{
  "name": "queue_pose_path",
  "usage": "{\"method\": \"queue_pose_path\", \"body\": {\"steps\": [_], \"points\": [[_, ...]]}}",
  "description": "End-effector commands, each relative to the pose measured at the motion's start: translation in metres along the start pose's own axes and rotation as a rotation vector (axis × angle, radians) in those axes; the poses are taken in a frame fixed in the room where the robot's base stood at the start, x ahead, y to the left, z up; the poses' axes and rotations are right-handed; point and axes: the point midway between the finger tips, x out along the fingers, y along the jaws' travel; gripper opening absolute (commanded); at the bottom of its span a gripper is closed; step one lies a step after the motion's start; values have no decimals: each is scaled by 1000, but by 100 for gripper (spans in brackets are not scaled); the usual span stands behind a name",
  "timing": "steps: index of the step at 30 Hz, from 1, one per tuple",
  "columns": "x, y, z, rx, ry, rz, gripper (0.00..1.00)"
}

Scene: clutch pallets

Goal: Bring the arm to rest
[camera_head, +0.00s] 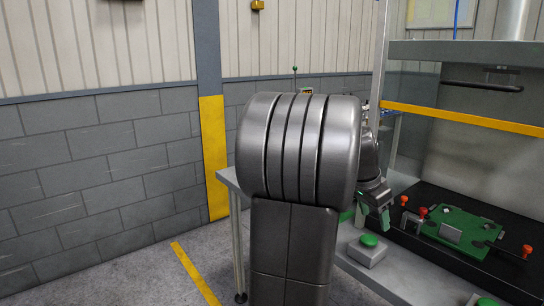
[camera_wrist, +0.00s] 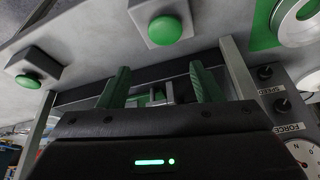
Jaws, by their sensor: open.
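My gripper (camera_wrist: 160,85) shows in the wrist view with two green fingers spread apart and nothing between them. In the head view my gripper (camera_head: 377,214) is at the right of my large grey arm link, over the front edge of a workstation. The arm link hides part of the scene behind it. My gripper is above and close to a green push button (camera_head: 369,240) on a grey box.
The workstation holds a green fixture plate (camera_head: 464,230) with red-knobbed clamps. A yellow bar (camera_head: 465,118) crosses its opening. The wrist view shows two green buttons (camera_wrist: 164,31) and control knobs (camera_wrist: 282,105). A grey table (camera_head: 229,180) stands behind my arm. Floor at left is clear.

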Motion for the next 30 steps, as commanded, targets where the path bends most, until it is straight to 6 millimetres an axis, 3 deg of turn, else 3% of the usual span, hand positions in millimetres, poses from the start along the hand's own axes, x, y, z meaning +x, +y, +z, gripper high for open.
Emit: {"method": "queue_pose_path", "body": {"steps": [18,24,30], "points": [[-3,111,-35,324,5,141,59],[-5,126,-38,369,6,161,59],[-6,128,-38,377,5,165,59]]}}
